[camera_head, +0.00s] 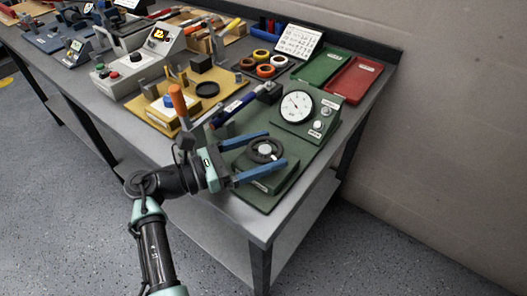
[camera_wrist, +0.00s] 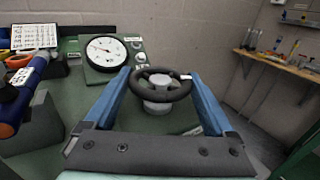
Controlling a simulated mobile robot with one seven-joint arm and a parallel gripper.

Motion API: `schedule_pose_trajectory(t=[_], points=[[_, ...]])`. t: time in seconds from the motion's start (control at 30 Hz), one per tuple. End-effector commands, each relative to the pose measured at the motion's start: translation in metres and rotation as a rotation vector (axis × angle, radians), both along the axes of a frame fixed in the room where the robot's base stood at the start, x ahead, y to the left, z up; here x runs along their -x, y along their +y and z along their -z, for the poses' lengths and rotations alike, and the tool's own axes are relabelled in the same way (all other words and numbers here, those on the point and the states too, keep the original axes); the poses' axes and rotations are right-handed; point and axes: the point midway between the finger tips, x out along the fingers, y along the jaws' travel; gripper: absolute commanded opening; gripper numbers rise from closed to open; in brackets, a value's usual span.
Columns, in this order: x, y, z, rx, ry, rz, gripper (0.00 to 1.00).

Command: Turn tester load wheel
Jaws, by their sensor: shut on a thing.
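The load wheel (camera_head: 264,150) is a small black handwheel with a light hub on the green tester (camera_head: 268,184) near the table's front corner. It also shows in the wrist view (camera_wrist: 160,84), on a pale round post. My gripper (camera_head: 274,153) has two blue fingers, one on each side of the wheel, and is shut on its rim. In the wrist view the fingers (camera_wrist: 160,76) flank the wheel left and right. The tester's round white dial (camera_head: 297,106) stands behind the wheel, with its needle pointing up and left.
A blue tool (camera_head: 235,104) lies in a holder left of the dial. Green (camera_head: 322,66) and red (camera_head: 354,78) trays lie at the back right. Tape rolls (camera_head: 265,70) and a grey meter box (camera_head: 140,65) stand farther left. Open floor lies right of the table.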

Motion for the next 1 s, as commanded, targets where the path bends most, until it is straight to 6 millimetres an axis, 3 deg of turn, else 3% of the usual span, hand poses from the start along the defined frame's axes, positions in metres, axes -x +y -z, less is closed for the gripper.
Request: schedule_pose_trajectory(t=[0.2, 0.23, 0.27, 0.53, 0.67, 1.0], points=[[0.001, 0.000, 0.001, 0.000, 0.001, 0.000, 0.33], [0.001, 0.000, 0.001, 0.000, 0.001, 0.000, 0.94], [0.001, 0.000, 0.001, 0.000, 0.001, 0.000, 1.00], [0.001, 0.001, 0.001, 0.000, 0.001, -0.002, 1.00], [0.005, 0.012, 0.000, 0.000, 0.001, -0.005, 1.00], [0.036, 0.078, 0.001, 0.000, 0.001, -0.005, 1.00]])
